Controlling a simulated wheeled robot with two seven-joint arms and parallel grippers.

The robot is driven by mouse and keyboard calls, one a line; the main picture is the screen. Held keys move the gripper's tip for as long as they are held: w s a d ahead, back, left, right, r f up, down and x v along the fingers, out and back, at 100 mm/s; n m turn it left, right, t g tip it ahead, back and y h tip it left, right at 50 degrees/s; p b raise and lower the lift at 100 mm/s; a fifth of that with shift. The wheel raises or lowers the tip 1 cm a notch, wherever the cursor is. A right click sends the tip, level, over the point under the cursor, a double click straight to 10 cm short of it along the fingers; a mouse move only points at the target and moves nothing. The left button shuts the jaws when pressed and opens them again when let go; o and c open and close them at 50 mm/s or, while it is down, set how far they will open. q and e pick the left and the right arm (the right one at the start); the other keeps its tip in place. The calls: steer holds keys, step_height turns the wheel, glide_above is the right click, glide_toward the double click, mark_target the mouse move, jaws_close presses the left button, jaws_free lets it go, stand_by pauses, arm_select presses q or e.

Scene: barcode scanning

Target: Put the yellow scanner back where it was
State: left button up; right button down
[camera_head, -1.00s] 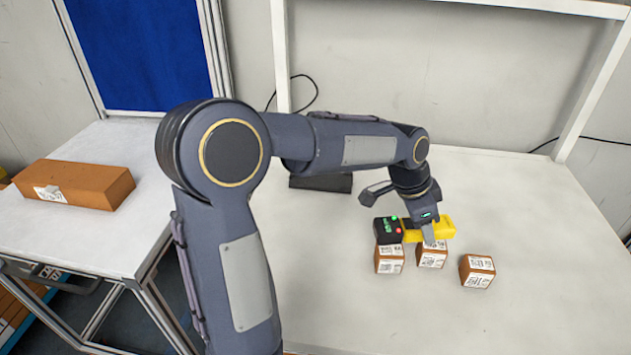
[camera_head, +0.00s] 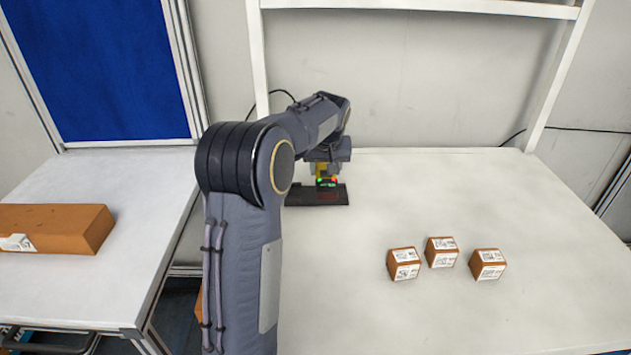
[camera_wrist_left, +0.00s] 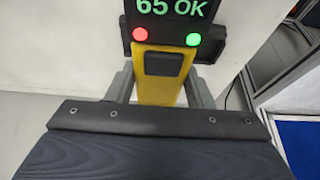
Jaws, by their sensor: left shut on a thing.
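The yellow scanner (camera_head: 321,170), with a black head showing a red and a green light, is at the back left of the table. My left gripper (camera_head: 325,163) is shut on it. In the left wrist view the scanner's yellow handle (camera_wrist_left: 158,90) sits between both fingers, and its screen reads "65 OK". A flat black holder (camera_head: 298,198) lies just below and around the scanner's head in the head view. I cannot tell whether the scanner touches it. My right gripper is not in view.
Three small brown labelled boxes (camera_head: 441,252) stand at the middle right of the white table (camera_head: 400,320). A long brown box (camera_head: 70,228) lies on the left side table. White frame posts and the wall bound the back. The table's front is clear.

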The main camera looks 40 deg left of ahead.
mark_target(320, 164)
arm_select(q)
steer(key=a, duration=0.1)
steer(key=w+a+f+p, duration=0.1)
steer(key=w+a+f, duration=0.1)
steer(key=shift+w+a, duration=0.25)
steer(key=shift+a, duration=0.1)
steer(key=a+f, duration=0.1)
steer(key=w+a+f+p, duration=0.1)
steer(key=f, duration=0.1)
steer(key=w+a+f, duration=0.1)
steer(key=shift+w+f, duration=0.15)
steer(key=shift+f, duration=0.2)
steer(key=shift+w+f+p, duration=0.1)
steer(key=shift+f+p, duration=0.15)
steer(key=shift+p, duration=0.1)
steer(key=f+p, duration=0.1)
steer(key=f, duration=0.2)
steer(key=shift+w+a+f, duration=0.1)
steer(key=shift+a+f, duration=0.1)
